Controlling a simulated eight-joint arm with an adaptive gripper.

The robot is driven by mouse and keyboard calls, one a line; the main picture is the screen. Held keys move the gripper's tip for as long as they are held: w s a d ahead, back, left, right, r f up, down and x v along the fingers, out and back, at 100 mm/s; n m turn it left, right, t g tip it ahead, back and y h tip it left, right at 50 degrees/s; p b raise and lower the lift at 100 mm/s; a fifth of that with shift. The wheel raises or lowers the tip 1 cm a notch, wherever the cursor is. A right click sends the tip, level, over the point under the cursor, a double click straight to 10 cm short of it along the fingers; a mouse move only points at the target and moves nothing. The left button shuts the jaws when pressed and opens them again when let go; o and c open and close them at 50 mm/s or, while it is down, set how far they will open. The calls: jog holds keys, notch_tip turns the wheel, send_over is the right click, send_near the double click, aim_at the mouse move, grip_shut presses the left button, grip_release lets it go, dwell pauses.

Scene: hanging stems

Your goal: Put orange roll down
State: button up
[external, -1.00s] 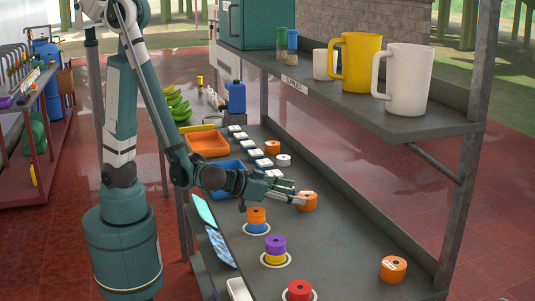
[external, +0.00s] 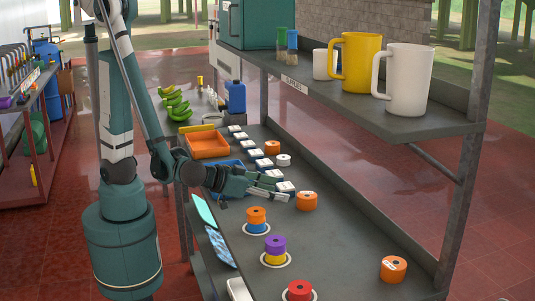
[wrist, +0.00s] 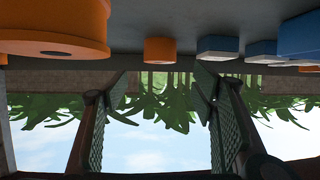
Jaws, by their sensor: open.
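An orange roll (external: 306,202) stands on the grey lower shelf (external: 335,245), just right of my gripper's fingertips. My gripper (external: 286,191) is open and empty, with a small gap between it and the roll. In the wrist view, which looks upside down, the two fingers (wrist: 165,88) are spread apart with nothing between them. A large orange roll (wrist: 52,28) shows near at the upper left there, outside the fingers. A smaller orange roll (wrist: 160,50) shows farther off.
Stacked rolls stand on white rings: orange on blue (external: 256,219), purple on yellow (external: 275,249), and a red one (external: 299,291). Another orange roll (external: 393,269) stands near the right edge. An orange tray (external: 208,144) and a blue tray (external: 226,166) lie behind. The upper shelf holds mugs (external: 361,62).

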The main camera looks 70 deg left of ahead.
jog(key=shift+a, duration=0.1)
dwell(0.4)
jog(key=shift+w+a, duration=0.25)
jog(key=shift+a, duration=0.3)
jog(key=a, duration=0.2)
jog(key=a+g, duration=0.1)
jog(key=a, duration=0.2)
jog(key=w+a+g+y, duration=0.1)
jog(key=a, duration=0.2)
jog(key=shift+w+r, duration=0.1)
jog(key=shift+r, duration=0.15)
jog(key=s+a+r+g, duration=0.1)
jog(key=s+a+r, duration=0.1)
jog(key=s+a, duration=0.2)
jog(key=s+a+r+g+h, duration=0.1)
jog(key=s+a+r, duration=0.2)
jog(key=a, duration=0.6)
jog(key=s+a+r+g+h, duration=0.1)
jog(key=s+a+r+g, duration=0.1)
jog(key=s+a, duration=0.2)
jog(key=a, duration=0.3)
jog(key=shift+s+a+r+m, duration=0.25)
jog(key=shift+s+a+m, duration=0.05)
jog(key=shift+s+m, duration=0.1)
jog(key=shift+o, duration=0.3)
jog(key=shift+w, duration=0.1)
